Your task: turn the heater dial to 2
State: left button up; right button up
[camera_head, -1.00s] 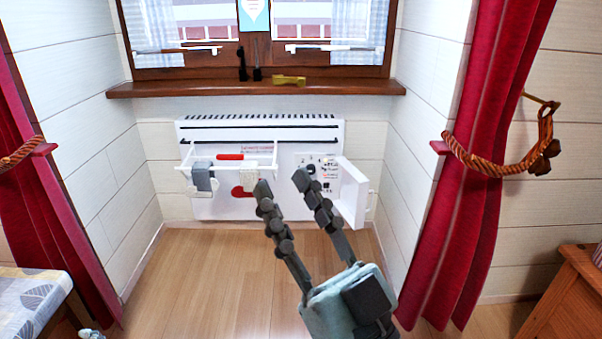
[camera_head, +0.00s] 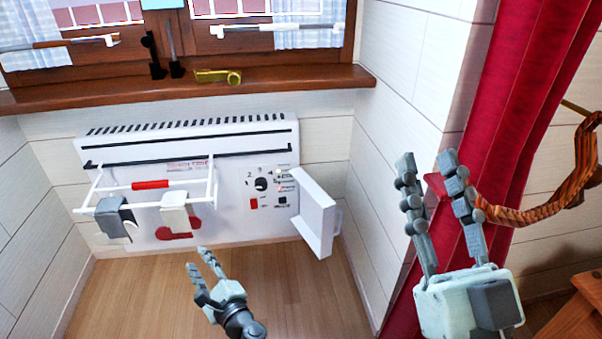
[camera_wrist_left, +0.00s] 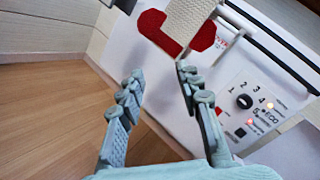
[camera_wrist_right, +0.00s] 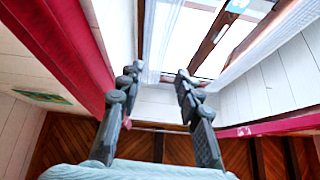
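The white heater (camera_head: 225,150) stands under the window. Its black dial (camera_head: 261,184) sits on the right-hand control panel, ringed by numbers including 2, 3 and 4; it also shows in the left wrist view (camera_wrist_left: 244,102). I cannot tell surely where it points. A white flap (camera_head: 316,215) stands open right of the panel. My left gripper (camera_head: 196,259) is open and empty, in front of and below the heater, to the lower left of the dial. My right gripper (camera_head: 426,160) is open and empty, well right of the heater, in front of the red curtain.
A white rack (camera_head: 95,190) with hanging grey and white cloths juts from the heater's left part. A wooden sill (camera_head: 120,95) runs above, with a brass object (camera_head: 217,76) on it. The red curtain (camera_head: 510,90) is at right. Floor before the heater is clear.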

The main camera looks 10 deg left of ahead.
aim_at(261, 183)
jog(key=i+j+z, duration=0.15)
jog(key=j+z, duration=0.55)
jog(key=j, duration=0.2)
jog(key=j+z, duration=0.4)
jog(key=j, duration=0.15)
jog(key=i, duration=0.05)
